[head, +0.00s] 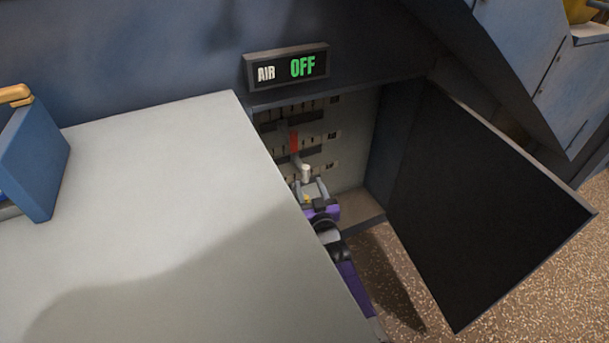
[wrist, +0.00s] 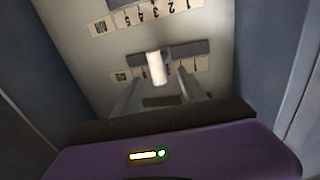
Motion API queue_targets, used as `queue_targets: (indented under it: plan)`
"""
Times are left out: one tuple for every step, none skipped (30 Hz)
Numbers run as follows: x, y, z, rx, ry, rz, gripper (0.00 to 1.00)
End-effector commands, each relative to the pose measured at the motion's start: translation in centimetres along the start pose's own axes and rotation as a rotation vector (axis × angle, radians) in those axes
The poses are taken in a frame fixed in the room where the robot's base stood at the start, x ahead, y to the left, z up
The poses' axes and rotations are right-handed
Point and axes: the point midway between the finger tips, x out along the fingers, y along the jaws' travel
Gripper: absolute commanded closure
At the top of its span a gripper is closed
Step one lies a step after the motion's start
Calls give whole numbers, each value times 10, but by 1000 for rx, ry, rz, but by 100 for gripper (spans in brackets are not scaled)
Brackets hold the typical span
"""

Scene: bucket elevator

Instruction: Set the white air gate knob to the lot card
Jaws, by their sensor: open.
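The white air gate knob (wrist: 157,70) stands out from the lowest scale row inside the open cabinet; it also shows in the head view (head: 305,172). My gripper (wrist: 160,88) is open, with one finger on each side of the knob and gaps visible between. In the head view my purple gripper (head: 313,190) reaches into the cabinet just below the knob. The scale strip (wrist: 190,66) behind the knob is partly hidden by the knob and fingers, so its setting cannot be read. No lot card can be made out.
A display (head: 288,67) above the opening reads AIR OFF. A red knob (head: 294,142) sits on a row above. The dark cabinet door (head: 490,200) stands open at right. A pale tabletop (head: 150,200) borders the opening at left, with a blue box (head: 35,160) on it.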

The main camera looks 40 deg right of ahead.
Motion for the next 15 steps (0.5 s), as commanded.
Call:
queue_targets:
  plan:
    - [5, 2, 2, 2, 2, 3, 51]
    - [7, 2, 2, 1, 2, 4, 51]
    - [10, 2, 2, 1, 2, 4, 51]
    - [13, 3, 2, 0, 2, 4, 51]
    - [15, 4, 2, -1, 2, 5, 51]
    - [19, 3, 2, -1, 1, 5, 51]
    - [22, 2, 2, 1, 1, 4, 51]
    - [25, 2, 2, 2, 1, 5, 51]
    - [29, 2, 2, 0, 1, 4, 51]
    - [32, 3, 2, 1, 1, 5, 51]
    - [35, 2, 2, 1, 1, 4, 51]
    - [39, 3, 1, 0, 2, 4, 51]
    - [41, 3, 0, -1, 2, 4, 51]
    - [44, 3, 1, 0, 2, 4, 51]
    - [49, 2, 1, 1, 2, 3, 51]
